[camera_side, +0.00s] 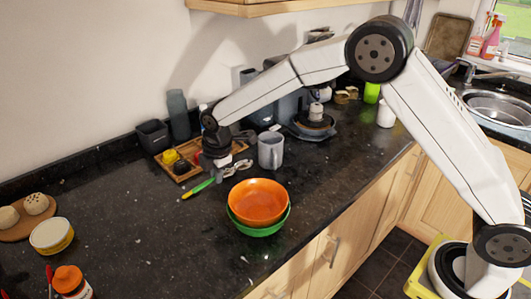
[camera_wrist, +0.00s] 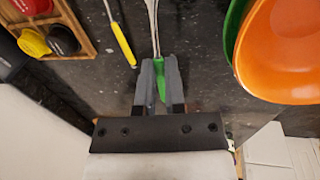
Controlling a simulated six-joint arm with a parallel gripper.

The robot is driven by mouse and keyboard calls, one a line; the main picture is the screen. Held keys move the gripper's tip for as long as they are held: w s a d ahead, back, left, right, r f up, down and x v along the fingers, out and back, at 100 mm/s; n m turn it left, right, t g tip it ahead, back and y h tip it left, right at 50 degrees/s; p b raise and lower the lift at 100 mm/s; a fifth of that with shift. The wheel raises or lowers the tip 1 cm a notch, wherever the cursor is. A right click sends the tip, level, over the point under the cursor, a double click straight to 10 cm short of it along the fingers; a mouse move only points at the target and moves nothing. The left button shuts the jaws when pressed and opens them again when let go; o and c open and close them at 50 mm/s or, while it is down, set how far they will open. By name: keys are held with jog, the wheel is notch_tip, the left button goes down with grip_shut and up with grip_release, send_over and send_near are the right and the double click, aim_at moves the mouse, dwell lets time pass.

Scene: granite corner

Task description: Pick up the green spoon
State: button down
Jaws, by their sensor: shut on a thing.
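The green spoon has a green handle (camera_wrist: 158,78) and a metal stem that runs up out of the top of the wrist view. In the side view its green handle (camera_side: 203,186) shows just below and left of my gripper (camera_side: 217,161). In the wrist view my gripper (camera_wrist: 159,82) has its two fingers on either side of the green handle, shut on it. The spoon's bowl is cut off in the wrist view. I cannot tell whether the spoon is clear of the counter.
A yellow-handled utensil (camera_wrist: 123,42) lies close left of the spoon. A wooden tray (camera_wrist: 86,45) with cups is at the left. An orange bowl (camera_side: 258,201) in a green bowl (camera_side: 262,230) stands at the right. A grey mug (camera_side: 271,150) stands behind.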

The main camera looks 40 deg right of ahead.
aim_at(235, 167)
jog(key=shift+r, duration=1.3)
jog(key=shift+s+d+f+m+y, duration=0.1)
jog(key=shift+d+m+y, duration=0.45)
jog(key=shift+d, duration=0.55)
jog(key=shift+d+m+y, duration=0.25)
jog(key=shift+d+y, duration=0.5)
jog(key=shift+d, duration=0.35)
jog(key=shift+d+r+t+y, duration=0.35)
jog(key=shift+d+t+y, duration=0.15)
jog(key=shift+d+y, duration=0.45)
jog(key=shift+w+d+r+y, duration=0.4)
jog(key=shift+d+r+y, duration=0.2)
jog(key=shift+y, duration=0.55)
jog(key=w+d+r+y, duration=0.2)
jog(key=d+r+y, duration=0.9)
jog(key=d+r, duration=0.3)
jog(key=shift+w+d+r+t, duration=0.15)
jog(key=shift+w+d+t, duration=0.15)
jog(key=shift+d, duration=0.9)
